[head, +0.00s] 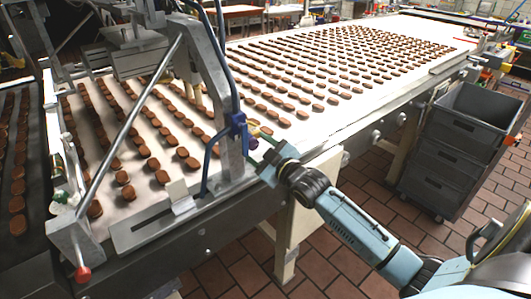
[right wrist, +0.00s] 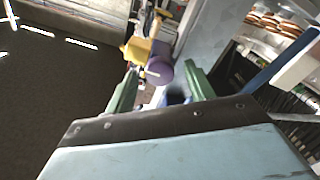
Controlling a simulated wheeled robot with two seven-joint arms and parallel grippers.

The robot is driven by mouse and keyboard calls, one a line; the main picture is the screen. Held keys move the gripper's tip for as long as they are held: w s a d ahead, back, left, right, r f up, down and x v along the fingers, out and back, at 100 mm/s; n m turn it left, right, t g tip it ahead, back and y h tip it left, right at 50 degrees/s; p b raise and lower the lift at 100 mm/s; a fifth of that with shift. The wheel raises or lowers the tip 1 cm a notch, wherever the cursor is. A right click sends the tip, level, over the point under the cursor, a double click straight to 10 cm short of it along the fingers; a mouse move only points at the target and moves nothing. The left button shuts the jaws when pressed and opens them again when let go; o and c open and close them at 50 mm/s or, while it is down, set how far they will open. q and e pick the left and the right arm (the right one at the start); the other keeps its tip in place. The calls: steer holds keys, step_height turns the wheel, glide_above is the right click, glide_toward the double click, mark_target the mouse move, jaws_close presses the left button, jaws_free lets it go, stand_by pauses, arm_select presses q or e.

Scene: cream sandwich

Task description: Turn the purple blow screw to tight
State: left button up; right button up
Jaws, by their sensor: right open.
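The purple screw (right wrist: 159,70) is a round knob with a yellow fitting (right wrist: 135,50) beside it in the right wrist view. In the head view the purple screw (head: 253,143) is small, at the metal upright of the frame over the conveyor. My right gripper (head: 264,148) is right at the screw in the head view. In the right wrist view its two green fingers (right wrist: 160,67) are apart, with the screw showing between their tips. I cannot tell whether either finger touches it. My left gripper is not in view.
The white conveyor belt (head: 235,58) carries many rows of brown biscuits. The metal upright (head: 232,160) and blue hose (head: 206,165) stand close to my right gripper. Grey stacked crates (head: 452,150) stand at the right. Tiled floor lies open in front.

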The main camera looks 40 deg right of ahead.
steer(key=s+d, duration=0.1)
steer(key=s, duration=1.2)
steer(key=shift+s, duration=0.1)
